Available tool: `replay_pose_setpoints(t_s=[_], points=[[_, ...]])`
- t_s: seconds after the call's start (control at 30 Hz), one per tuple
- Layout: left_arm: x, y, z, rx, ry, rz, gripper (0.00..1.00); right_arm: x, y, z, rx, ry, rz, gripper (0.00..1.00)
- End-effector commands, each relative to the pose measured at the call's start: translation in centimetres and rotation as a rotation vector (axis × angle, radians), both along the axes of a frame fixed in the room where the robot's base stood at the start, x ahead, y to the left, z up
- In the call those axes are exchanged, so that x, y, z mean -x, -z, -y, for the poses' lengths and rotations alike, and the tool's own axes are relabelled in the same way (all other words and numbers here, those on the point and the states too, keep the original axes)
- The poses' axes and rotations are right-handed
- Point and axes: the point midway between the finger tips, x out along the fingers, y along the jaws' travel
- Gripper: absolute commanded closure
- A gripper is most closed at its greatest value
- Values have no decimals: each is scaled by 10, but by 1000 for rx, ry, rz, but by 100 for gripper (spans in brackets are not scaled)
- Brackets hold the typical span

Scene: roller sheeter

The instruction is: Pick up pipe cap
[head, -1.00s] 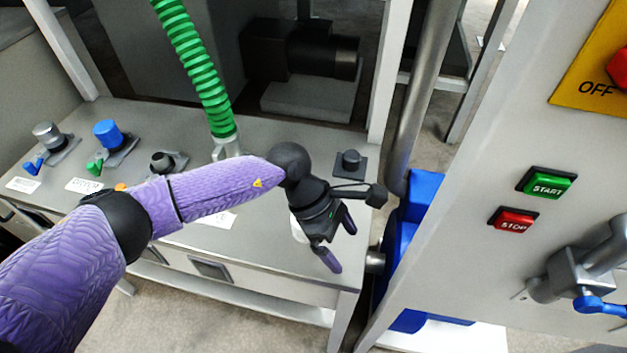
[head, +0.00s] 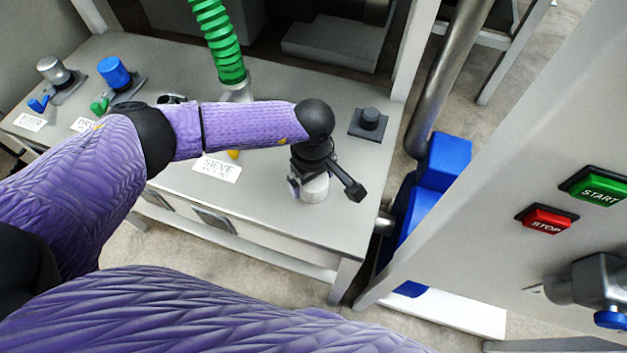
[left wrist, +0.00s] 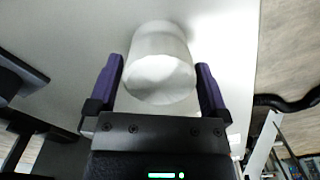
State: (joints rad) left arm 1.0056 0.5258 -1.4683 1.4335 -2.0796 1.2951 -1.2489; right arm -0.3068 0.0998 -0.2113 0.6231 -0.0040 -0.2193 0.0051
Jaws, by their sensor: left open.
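A white, rounded cylinder (head: 315,189), which I take to be the pipe cap, is on the grey table below my left gripper (head: 314,168). The left wrist view shows this white cylinder (left wrist: 160,72) between the two purple fingers of my left gripper (left wrist: 160,66). The jaws are open, with a finger on each side of it and a small visible gap. My right gripper is out of view.
A dark round fitting (head: 370,119) on a square plate stands behind my left gripper. A green ribbed hose (head: 218,42) comes down onto the table. A "SIEVE" label (head: 217,168) lies to the left. A panel with START (head: 599,187) and STOP (head: 546,219) buttons stands right.

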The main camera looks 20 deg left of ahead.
Motion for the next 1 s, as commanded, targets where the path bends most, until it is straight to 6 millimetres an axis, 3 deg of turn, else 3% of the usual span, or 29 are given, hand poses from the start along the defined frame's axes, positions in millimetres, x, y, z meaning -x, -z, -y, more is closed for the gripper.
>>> replay_pose_setpoints(t_s=[0.13, 0.47, 0.73, 1.0], points=[[0, -1, 0, 1, 0, 1, 0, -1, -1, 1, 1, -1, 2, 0], [0, -1, 0, 1, -1, 1, 70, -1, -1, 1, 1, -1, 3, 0], [-1, -10, 0, 1, -1, 3, 72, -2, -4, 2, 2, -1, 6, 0], [-1, -80, 0, 1, 0, 5, 72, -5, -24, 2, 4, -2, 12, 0]])
